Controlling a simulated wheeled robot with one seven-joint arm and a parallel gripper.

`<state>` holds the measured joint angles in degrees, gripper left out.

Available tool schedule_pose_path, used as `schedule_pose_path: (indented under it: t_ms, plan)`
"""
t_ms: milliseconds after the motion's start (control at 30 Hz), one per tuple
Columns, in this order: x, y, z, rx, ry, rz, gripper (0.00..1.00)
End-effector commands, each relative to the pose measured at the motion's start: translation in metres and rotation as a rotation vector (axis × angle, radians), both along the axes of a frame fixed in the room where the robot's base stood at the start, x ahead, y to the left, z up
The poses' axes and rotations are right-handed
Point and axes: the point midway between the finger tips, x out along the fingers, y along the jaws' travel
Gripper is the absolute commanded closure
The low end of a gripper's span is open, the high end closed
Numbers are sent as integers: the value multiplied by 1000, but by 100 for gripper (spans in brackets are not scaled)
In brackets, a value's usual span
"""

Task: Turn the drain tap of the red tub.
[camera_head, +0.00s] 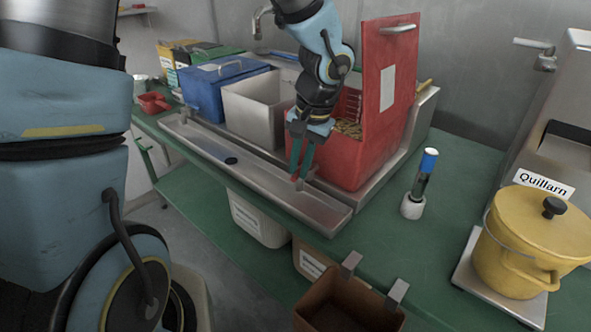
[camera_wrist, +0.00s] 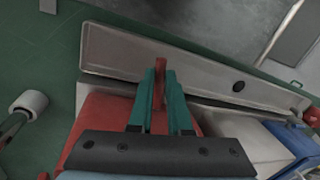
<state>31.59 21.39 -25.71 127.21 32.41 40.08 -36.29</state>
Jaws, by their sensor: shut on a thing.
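The red tub (camera_head: 350,158) stands at the right end of a row of tubs, with its red lid (camera_head: 389,110) raised upright at the back. Its front wall also shows in the wrist view (camera_wrist: 88,122). My gripper (camera_head: 299,179) points down in front of the tub, above the metal trough. In the wrist view my gripper (camera_wrist: 160,96) has its two green fingers shut on a red tap lever (camera_wrist: 160,72) that sticks out from the tub over the trough. The tap's body is mostly hidden by the fingers.
The metal trough (camera_head: 322,208) runs along the tubs' front. A grey tub (camera_head: 249,115) and a blue tub (camera_head: 200,91) stand left of the red one. A marker-like tool in a white holder (camera_head: 412,207) and a yellow pot (camera_head: 530,240) stand right. A brown bin (camera_head: 345,305) hangs at the front.

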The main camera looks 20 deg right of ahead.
Motion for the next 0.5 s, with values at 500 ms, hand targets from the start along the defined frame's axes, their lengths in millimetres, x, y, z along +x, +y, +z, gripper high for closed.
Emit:
schedule_pose_path:
  t_ms: [500]
  plan:
    - [-9, -17, -1, -3, -1, 331, 100]
